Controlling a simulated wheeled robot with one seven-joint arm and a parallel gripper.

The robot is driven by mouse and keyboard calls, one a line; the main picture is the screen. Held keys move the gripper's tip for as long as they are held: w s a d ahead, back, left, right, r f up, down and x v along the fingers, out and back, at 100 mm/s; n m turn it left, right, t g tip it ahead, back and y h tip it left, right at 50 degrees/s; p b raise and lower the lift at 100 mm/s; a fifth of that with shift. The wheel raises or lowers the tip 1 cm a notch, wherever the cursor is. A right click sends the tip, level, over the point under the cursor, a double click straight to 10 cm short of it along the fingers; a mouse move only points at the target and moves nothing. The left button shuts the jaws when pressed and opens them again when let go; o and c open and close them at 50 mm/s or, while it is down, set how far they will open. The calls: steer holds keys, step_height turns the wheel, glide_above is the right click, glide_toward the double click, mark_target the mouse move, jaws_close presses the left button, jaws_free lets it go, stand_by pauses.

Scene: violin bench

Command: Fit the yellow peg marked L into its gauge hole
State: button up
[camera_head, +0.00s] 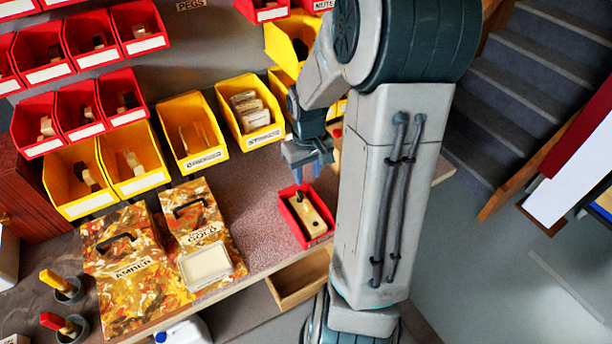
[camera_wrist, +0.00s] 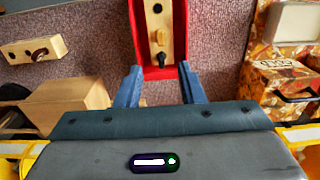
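My gripper (camera_head: 308,157) hangs above the bench near the red tray; in the wrist view its two blue fingers (camera_wrist: 160,72) are apart with nothing between them. The red tray (camera_wrist: 182,76) lies ahead of the fingertips and holds a pale wooden block with dark spots (camera_wrist: 158,22). A small yellowish piece (camera_wrist: 158,41) and a dark knob (camera_wrist: 162,60) show at the block's near end. Another wooden block (camera_wrist: 18,53) lies on the bench at the left, with a dark piece on it. I cannot read an L mark or tell which hole is the gauge hole.
Amber (camera_head: 125,265) and gold (camera_head: 197,224) patterned cases stand left of the red tray (camera_head: 330,236). Yellow bins (camera_head: 190,130) and red bins line the back. An open wooden drawer (camera_head: 300,278) juts out below the bench edge. Bare bench (camera_head: 262,200) lies beside the tray.

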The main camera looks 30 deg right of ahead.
mark_target(307, 204)
step_height(307, 204, down, 13)
steer(key=shift+f, duration=0.2)
stand_by(0.3)
steer(key=shift+c, duration=0.2)
jaws_close()
